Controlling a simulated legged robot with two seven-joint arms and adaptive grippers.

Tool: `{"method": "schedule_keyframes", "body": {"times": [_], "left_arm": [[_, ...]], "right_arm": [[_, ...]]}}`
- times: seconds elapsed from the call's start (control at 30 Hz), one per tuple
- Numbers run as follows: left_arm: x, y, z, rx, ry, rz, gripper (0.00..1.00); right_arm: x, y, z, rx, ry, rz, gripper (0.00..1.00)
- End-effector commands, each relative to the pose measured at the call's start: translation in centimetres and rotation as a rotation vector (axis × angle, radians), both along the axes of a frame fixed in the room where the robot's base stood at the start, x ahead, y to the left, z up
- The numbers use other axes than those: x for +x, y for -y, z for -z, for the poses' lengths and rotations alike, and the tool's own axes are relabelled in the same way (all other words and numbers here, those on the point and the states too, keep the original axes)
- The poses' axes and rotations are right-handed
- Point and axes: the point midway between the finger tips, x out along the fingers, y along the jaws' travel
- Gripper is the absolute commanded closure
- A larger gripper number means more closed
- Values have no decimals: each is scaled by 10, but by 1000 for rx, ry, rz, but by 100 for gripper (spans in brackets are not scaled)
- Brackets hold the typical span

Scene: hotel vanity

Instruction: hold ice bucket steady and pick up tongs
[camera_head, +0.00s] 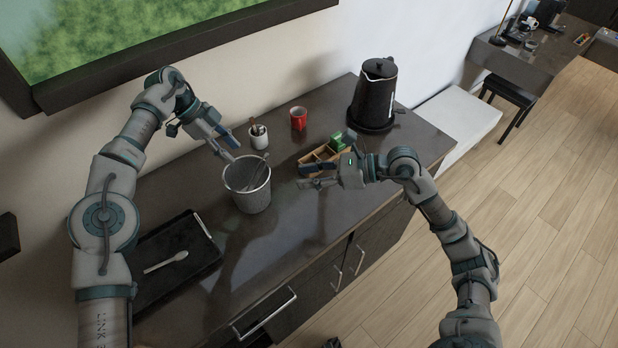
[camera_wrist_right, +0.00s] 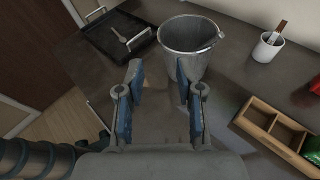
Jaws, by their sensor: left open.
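The ice bucket (camera_head: 248,197) is a grey metal pail standing upright on the dark counter; it also shows in the right wrist view (camera_wrist_right: 190,52). A thin dark piece (camera_head: 260,168) shows at its mouth in the head view; I cannot tell whether it is the tongs or the bucket's handle. My left gripper (camera_head: 227,146) is open, above and just behind the bucket's left rim, apparently apart from it. My right gripper (camera_head: 304,177) is to the right of the bucket, with open, empty fingers in the wrist view (camera_wrist_right: 158,82) pointing toward it.
A black tray (camera_head: 205,224) with a spoon (camera_head: 166,262) lies left of the bucket. Behind are a white cup (camera_head: 258,141) with a stick and a red mug (camera_head: 298,119). A wooden box (camera_head: 312,158) with green packets is near my right gripper. A black kettle (camera_head: 375,95) stands far right.

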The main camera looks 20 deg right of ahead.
Motion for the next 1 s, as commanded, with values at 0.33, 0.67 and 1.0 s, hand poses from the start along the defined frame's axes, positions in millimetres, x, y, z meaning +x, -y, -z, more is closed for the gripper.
{"method": "schedule_keyframes", "body": {"times": [0.33, 0.67, 1.0], "left_arm": [[0, 0, 0, 0, 0, 0, 58], [0, 0, 0, -1, 0, 0, 58], [0, 1, 0, 1, 0, 0, 58]], "right_arm": [[-1, -10, 16, -124, 41, -12, 64], [22, -66, 40, -120, 39, -12, 64], [46, -125, 66, -119, 41, -12, 64]]}}
